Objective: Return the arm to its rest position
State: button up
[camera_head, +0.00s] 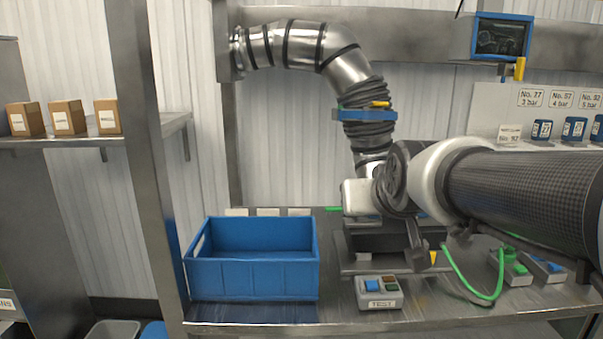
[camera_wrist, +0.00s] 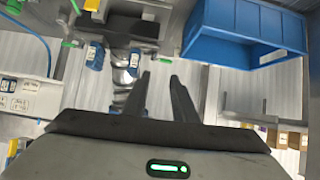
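My arm reaches in from the right edge of the head view, over the steel bench. My gripper (camera_head: 418,262) hangs above the bench, right of the blue crate and behind the grey TEST box. In the wrist view my gripper (camera_wrist: 158,76) shows two dark fingers standing apart, with nothing seen between them but background. It is open and empty. In the head view its fingers overlap and the gap cannot be seen. The wrist itself hides part of the dark device on the bench.
A blue crate (camera_head: 253,278) stands on the bench's left part; it also shows in the wrist view (camera_wrist: 228,50). The TEST box (camera_head: 379,300) sits at the front edge. A green hose (camera_head: 468,286) loops to a small box at right. A flexible metal duct (camera_head: 346,68) hangs behind my wrist.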

jog(key=s+d+f+g, duration=0.1)
jog(key=s+f+g, duration=0.3)
jog(key=s, duration=0.7)
jog(key=s+f+g, duration=0.2)
jog(key=s+f, duration=0.5)
jog(key=s, duration=0.3)
notch_tip(320, 180, up, 23)
jog(key=p, duration=2.3)
jog(key=shift+w+d, duration=0.2)
